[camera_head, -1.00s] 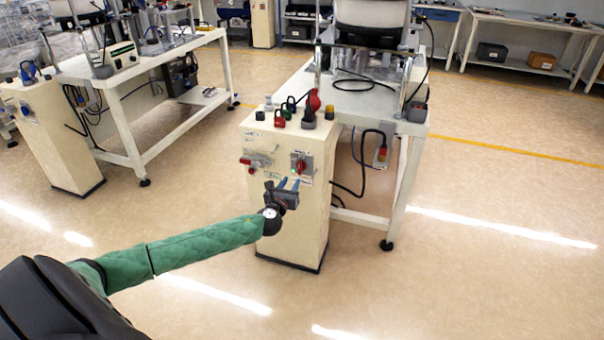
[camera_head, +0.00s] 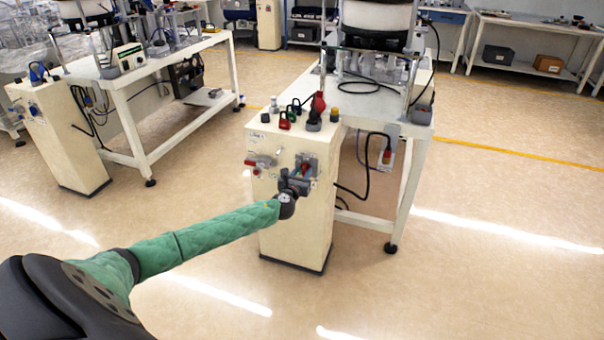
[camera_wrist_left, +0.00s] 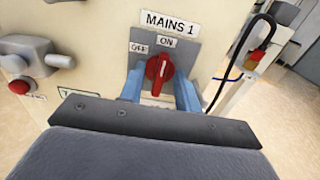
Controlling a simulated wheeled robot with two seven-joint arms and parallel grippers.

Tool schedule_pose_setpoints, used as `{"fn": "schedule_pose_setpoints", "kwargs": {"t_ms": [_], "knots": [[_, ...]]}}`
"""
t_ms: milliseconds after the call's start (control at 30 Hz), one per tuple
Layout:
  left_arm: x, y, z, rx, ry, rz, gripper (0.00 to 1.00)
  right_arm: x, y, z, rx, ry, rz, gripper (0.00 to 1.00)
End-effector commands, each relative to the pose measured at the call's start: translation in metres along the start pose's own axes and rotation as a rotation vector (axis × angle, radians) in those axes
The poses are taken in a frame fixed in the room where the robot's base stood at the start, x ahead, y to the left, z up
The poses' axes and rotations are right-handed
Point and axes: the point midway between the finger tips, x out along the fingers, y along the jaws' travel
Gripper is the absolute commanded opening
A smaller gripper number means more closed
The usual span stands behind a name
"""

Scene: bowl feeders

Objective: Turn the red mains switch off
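The red mains switch (camera_wrist_left: 158,76) sits on a grey plate (camera_wrist_left: 186,52) under the label MAINS 1 (camera_wrist_left: 169,22). Its handle stands close to upright, below the ON label (camera_wrist_left: 166,42); the OFF label (camera_wrist_left: 139,48) is at its upper left. My left gripper (camera_wrist_left: 160,92) is open, with one blue finger on each side of the handle. I cannot tell whether the fingers touch it. In the head view my left gripper (camera_head: 298,174) is at the cream cabinet's front and partly hides the switch (camera_head: 306,165). My right gripper is not in view.
The cream cabinet (camera_head: 290,225) carries another red-handled device (camera_head: 260,162) left of the switch and several coloured items on top. A white table (camera_head: 404,190) with cables stands right behind it. Floor at the right is clear.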

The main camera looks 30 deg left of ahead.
Motion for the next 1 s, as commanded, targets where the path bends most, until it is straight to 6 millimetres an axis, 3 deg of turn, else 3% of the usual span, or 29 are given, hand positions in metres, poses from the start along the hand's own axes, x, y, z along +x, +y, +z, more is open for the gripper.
{"fn": "schedule_pose_setpoints", "kwargs": {"t_ms": [233,400,767,1000], "knots": [[0.000,0.000,0.000,0.000,0.000,0.000,0.31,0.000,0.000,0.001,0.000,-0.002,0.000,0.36],[0.000,0.000,0.000,-0.001,0.000,0.000,0.00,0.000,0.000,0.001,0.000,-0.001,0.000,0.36],[0.000,0.000,-0.001,-0.034,0.001,0.000,0.00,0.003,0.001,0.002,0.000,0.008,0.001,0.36],[0.000,0.000,-0.002,-0.164,0.001,-0.001,0.00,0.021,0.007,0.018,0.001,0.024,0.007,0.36]]}}
